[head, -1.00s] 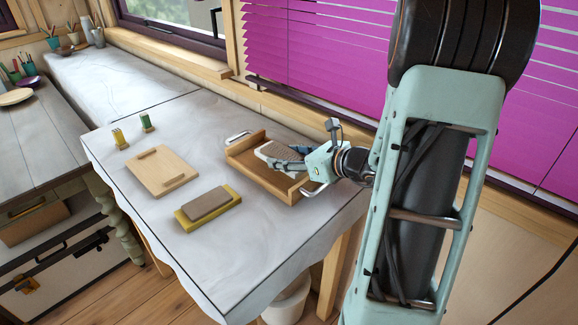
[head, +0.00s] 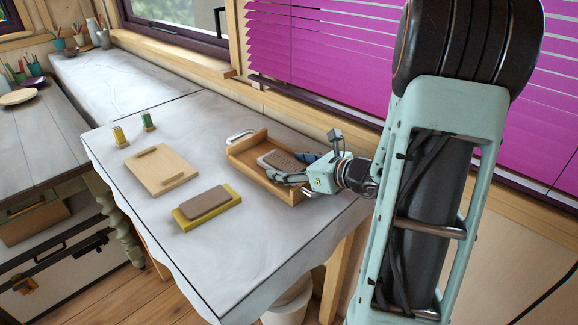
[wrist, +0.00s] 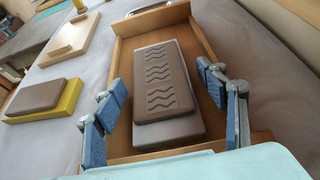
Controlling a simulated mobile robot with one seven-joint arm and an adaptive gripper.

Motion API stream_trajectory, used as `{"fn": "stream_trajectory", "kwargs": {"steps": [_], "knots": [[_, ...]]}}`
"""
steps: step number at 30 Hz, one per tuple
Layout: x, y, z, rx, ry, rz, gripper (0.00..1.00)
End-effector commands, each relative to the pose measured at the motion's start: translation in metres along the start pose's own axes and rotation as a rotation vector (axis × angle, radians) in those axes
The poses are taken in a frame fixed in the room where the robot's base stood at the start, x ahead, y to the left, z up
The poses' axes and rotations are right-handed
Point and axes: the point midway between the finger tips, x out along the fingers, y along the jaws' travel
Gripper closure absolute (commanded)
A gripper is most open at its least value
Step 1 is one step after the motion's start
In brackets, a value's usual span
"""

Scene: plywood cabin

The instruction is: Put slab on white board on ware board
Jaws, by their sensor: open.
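A brown slab (wrist: 166,82) with a pressed wavy pattern lies flat on a slightly larger, paler grey-brown board (wrist: 155,135) inside a wooden tray with raised walls (wrist: 117,84). The slab also shows in the head view (head: 283,160), partly covered by my fingers. My gripper (wrist: 167,105) is open, with one blue-padded finger on each side of the slab, apart from it. It reaches in from the right in the head view (head: 290,169). A light wooden board with two raised strips (head: 162,172), probably the ware board, lies bare at the table's left.
A second brown slab (head: 206,200) sits on a yellow board (head: 182,222) at the table's front. Yellow (head: 119,136) and green (head: 148,121) small items stand behind the light board. Purple blinds (head: 320,50) hang behind the table.

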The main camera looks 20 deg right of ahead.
Motion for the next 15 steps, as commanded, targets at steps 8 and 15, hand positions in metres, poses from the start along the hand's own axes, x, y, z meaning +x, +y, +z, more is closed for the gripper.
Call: {"fn": "stream_trajectory", "kwargs": {"steps": [8, 15], "knots": [[-0.014, -0.002, 0.003, -0.001, 0.0, -0.004, 0.34], [-0.066, -0.001, 0.004, 0.0, 0.0, -0.006, 0.34]]}}
